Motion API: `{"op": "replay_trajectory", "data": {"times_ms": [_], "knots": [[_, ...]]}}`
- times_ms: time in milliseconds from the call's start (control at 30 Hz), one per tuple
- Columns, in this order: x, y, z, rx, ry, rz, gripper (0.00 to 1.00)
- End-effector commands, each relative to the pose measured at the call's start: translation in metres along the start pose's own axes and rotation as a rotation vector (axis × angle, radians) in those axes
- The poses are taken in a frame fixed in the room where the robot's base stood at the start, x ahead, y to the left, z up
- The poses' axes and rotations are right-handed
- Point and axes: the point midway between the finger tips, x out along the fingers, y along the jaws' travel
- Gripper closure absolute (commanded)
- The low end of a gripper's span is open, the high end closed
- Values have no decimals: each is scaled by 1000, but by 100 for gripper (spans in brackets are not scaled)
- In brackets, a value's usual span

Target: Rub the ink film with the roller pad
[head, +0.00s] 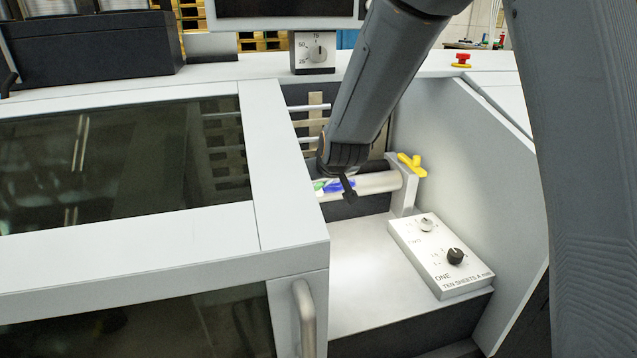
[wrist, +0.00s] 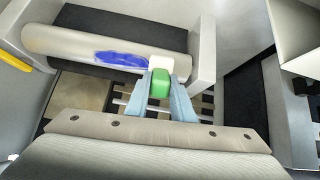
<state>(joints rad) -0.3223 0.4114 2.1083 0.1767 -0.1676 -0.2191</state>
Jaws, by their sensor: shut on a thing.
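The roller (wrist: 60,42) is a pale cylinder in an open bay, also visible in the head view (head: 378,182). A blue ink film (wrist: 122,58) lies on it as an elongated patch, and it shows in the head view (head: 341,186). My gripper (wrist: 162,82) is shut on the roller pad, a green block (wrist: 160,88) with a white pad face (wrist: 160,65). The white face is at or just over the roller, by one end of the blue patch. I cannot tell whether it touches. In the head view my arm partly hides the pad and the film.
A yellow wing knob (head: 412,165) sits at the roller's end bracket (head: 403,190). A control box (head: 440,255) with knobs stands on the ledge in front. A pale side panel (head: 460,170) bounds the bay on the right, and a covered housing (head: 285,180) on the left.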

Motion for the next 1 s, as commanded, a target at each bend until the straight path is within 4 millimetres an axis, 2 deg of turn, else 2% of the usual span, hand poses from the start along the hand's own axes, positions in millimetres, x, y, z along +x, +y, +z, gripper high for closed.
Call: {"op": "replay_trajectory", "data": {"times_ms": [1000], "knots": [[17,0,0,0,1,0,99]]}}
